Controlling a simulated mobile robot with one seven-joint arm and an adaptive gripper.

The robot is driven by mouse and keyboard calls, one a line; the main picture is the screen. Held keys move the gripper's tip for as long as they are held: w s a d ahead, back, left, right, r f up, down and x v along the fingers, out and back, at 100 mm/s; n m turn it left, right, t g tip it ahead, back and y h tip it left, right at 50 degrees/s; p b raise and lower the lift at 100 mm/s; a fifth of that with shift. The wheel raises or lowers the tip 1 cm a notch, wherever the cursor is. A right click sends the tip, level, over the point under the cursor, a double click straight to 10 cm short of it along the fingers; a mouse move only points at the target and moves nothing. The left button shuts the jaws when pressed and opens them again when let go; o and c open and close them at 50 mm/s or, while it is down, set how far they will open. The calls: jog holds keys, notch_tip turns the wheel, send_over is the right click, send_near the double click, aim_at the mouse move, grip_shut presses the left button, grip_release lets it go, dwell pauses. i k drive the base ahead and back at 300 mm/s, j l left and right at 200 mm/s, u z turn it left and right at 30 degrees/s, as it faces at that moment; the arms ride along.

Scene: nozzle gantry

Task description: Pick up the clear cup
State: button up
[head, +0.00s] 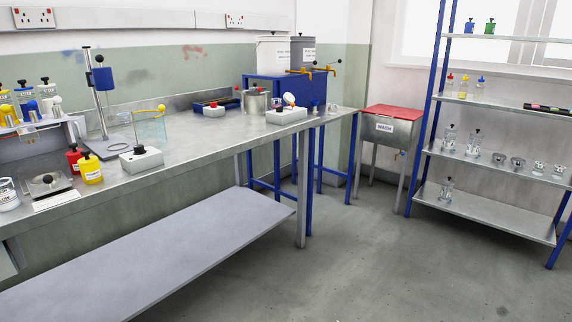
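A clear, glass-like cup (151,130) with an orange-yellow rim or handle at its top stands upright on the steel bench (205,150), left of the middle in the head view. Several small clear vessels, such as one with a black top (447,190), stand on the rack at the right. I cannot tell from the picture which one the task means. My gripper is not in view.
A stand with a blue head (102,79), a white box with a black knob (141,159), and red (74,159) and yellow (91,170) bottles crowd around the larger cup. A shelf rack (490,218) and a red-topped bin (388,132) stand right. The grey floor (370,260) is clear.

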aim_at(332, 106)
jog(key=i+z, duration=0.15)
jog(key=i, duration=0.6)
jog(key=i+j+z, duration=0.1)
jog(key=i, duration=0.65)
jog(key=i+z, duration=0.2)
jog(key=i, duration=0.85)
jog(key=i+l+u, duration=0.1)
jog(key=i+l, duration=0.2)
jog(key=i+l+u, duration=0.1)
jog(key=i+l, duration=0.15)
jog(key=l, duration=0.2)
jog(key=i+l+u, duration=0.1)
jog(key=i+l, duration=0.15)
jog(key=l, duration=0.15)
jog(key=i+l+u, duration=0.15)
jog(key=l, duration=0.25)
jog(key=i+l+u, duration=0.1)
jog(key=i+l, duration=0.2)
jog(key=l, duration=0.15)
jog(key=i+l+u, duration=0.1)
jog(key=l, duration=0.35)
jog(key=i+l+u, duration=0.1)
jog(key=i+l, duration=0.15)
jog(key=l, duration=0.25)
jog(key=i+l+u, duration=0.1)
jog(key=l, duration=0.4)
jog(key=i, duration=0.05)
